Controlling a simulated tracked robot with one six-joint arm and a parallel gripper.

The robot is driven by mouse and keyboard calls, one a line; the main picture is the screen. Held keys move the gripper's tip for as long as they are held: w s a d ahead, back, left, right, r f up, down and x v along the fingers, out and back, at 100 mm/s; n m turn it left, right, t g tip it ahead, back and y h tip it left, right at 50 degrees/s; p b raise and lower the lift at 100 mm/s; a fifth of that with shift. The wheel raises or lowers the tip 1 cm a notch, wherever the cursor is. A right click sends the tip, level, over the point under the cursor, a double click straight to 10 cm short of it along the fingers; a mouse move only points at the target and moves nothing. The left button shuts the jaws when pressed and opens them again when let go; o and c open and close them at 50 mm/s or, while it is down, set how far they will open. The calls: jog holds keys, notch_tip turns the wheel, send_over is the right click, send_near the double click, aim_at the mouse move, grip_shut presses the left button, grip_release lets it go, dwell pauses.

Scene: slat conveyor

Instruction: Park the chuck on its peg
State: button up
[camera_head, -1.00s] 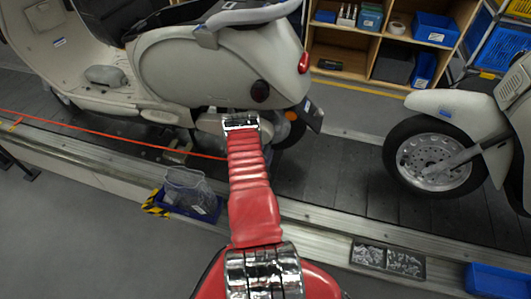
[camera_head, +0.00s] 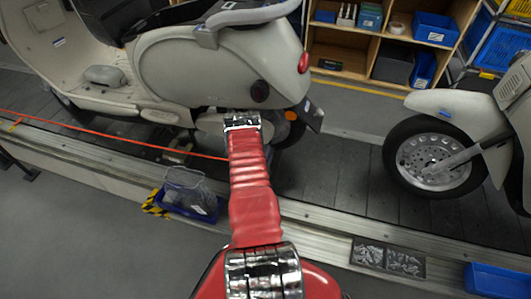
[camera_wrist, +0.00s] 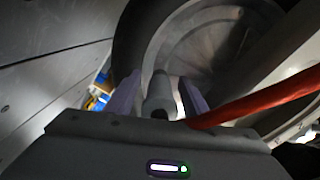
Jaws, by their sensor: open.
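In the wrist view, my gripper (camera_wrist: 160,82) is open. A red hose (camera_wrist: 255,104) comes in from the right and ends close beside that piece; the join is not clear. In the head view, the red hose (camera_head: 110,137) runs from the left edge to behind my red arm. My arm hides the gripper there, and I cannot make out the chuck or the peg.
A cream scooter (camera_head: 205,70) stands on the dark slat conveyor (camera_head: 345,180), with another scooter's wheel (camera_head: 432,160) at right. A dark wheel (camera_wrist: 205,45) fills the wrist background. A blue bin (camera_head: 195,208) and a parts tray (camera_head: 388,259) lie along the near rail.

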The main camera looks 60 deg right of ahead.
jog(key=shift+c, duration=0.2)
dwell(0.3)
grip_shut()
dwell(0.3)
jog(key=shift+a, duration=0.4)
jog(key=shift+s+a, duration=0.1)
jog(key=shift+a, duration=0.25)
jog(key=shift+s+a, duration=0.1)
jog(key=shift+a, duration=0.25)
jog(key=shift+a, duration=0.3)
jog(key=shift+s+a, duration=0.1)
jog(key=shift+a, duration=0.3)
jog(key=shift+a, duration=0.35)
